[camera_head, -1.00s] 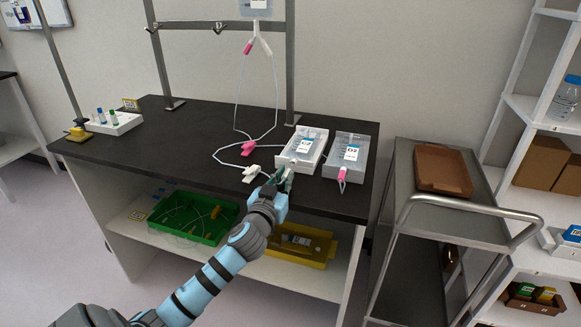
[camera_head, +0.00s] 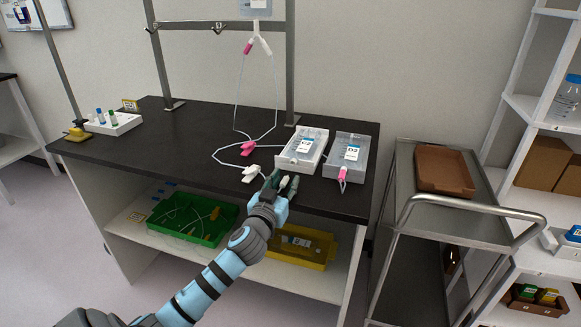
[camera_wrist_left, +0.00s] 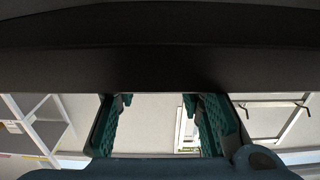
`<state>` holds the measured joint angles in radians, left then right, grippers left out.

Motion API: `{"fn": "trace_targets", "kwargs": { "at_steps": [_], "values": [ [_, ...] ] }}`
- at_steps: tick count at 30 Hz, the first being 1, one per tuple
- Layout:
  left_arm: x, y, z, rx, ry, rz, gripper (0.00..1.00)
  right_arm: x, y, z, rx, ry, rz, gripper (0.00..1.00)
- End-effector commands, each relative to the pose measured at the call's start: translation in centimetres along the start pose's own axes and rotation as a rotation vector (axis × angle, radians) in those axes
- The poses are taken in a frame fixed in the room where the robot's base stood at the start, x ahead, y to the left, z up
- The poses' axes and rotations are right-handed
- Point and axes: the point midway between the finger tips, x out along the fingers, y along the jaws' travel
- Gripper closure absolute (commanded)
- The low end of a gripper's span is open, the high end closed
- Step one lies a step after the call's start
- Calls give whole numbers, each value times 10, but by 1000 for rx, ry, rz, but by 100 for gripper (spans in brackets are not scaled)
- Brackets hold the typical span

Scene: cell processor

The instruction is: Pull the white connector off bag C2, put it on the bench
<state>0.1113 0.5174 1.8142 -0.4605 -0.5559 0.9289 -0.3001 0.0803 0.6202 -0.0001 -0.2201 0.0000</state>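Bag C2 (camera_head: 307,143) lies with its label up in a white tray (camera_head: 296,169) near the bench's front edge. A small white piece, which looks like the white connector (camera_head: 284,181), is at the bench's front edge just in front of the tray. My left gripper (camera_head: 283,183) is open around it, one finger on each side. I cannot tell whether the piece rests on the bench (camera_head: 190,140). The left wrist view shows the two green fingers (camera_wrist_left: 156,125) spread apart, with no connector visible between them. My right gripper is not in view.
A second tray with bag D2 (camera_head: 352,152) and a pink connector stands to the right. A white clamp (camera_head: 251,173) and a pink clamp (camera_head: 248,148) on tubing lie left of C2. The bench's left half is mostly clear. A metal cart (camera_head: 406,180) stands at right.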

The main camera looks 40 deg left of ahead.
Motion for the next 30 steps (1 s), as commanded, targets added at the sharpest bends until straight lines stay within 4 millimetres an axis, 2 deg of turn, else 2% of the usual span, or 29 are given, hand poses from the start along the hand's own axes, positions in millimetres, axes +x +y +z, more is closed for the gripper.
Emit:
{"fn": "trace_targets", "kwargs": {
  "at_steps": [4,7,15,19,23,30],
  "values": [
    [-2,0,0,1,-1,0,65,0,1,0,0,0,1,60],
    [-13,0,1,2,-2,0,65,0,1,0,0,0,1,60],
    [-85,0,2,3,-6,2,65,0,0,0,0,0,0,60],
    [-111,0,2,1,-4,1,65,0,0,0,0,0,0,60],
    [-120,0,1,0,-1,0,65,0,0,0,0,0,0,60],
    [-120,0,0,0,0,0,65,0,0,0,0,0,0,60]
  ]
}}
